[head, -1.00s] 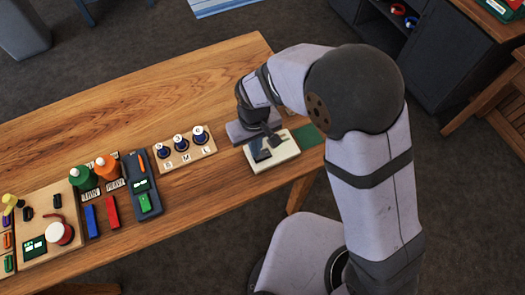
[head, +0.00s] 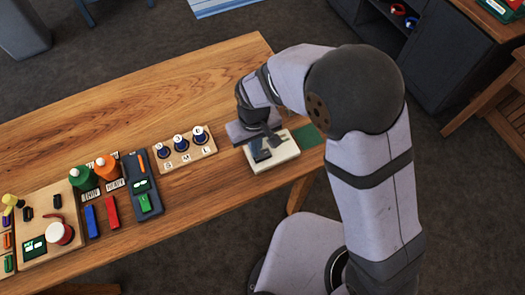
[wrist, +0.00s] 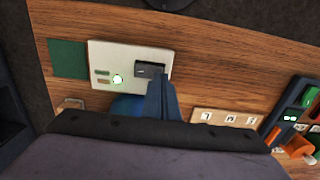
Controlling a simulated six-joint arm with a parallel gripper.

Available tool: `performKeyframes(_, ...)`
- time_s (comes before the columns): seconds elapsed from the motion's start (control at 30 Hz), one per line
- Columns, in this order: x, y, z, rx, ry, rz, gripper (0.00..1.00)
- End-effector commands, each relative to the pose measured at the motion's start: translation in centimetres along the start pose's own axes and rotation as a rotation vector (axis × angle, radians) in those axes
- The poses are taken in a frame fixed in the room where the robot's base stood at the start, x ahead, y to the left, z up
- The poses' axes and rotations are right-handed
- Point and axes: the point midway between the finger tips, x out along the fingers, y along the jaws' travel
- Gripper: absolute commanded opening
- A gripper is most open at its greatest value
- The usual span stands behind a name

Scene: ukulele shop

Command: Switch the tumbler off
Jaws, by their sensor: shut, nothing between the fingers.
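The tumbler is a dark rocker switch (wrist: 150,70) set in a cream plate (wrist: 103,52) on the wooden bench. In the head view the plate (head: 287,151) lies near the bench's right end, and the dark switch (head: 260,154) is partly covered by my gripper. A bright, pale green-white round spot (wrist: 117,78) shows on the plate beside two small labels. My gripper (head: 266,142) is shut and empty, low over the plate. In the wrist view its fingertips (wrist: 160,82) overlap the switch's lower edge; I cannot tell whether they touch it.
A wooden block with several dark blue knobs (head: 180,145) stands left of the plate. Farther left are a dark device (head: 143,185), green and orange bottles, and a board with a red-and-white button (head: 59,234). A green patch (head: 306,134) lies right of the plate. The back of the bench is clear.

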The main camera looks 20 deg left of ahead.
Motion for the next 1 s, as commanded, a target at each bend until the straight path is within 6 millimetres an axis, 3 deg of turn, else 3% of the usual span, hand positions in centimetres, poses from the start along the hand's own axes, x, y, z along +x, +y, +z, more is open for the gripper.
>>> performKeyframes(1.0,0.55,0.0,0.01,0.0,0.0,0.0,0.0)
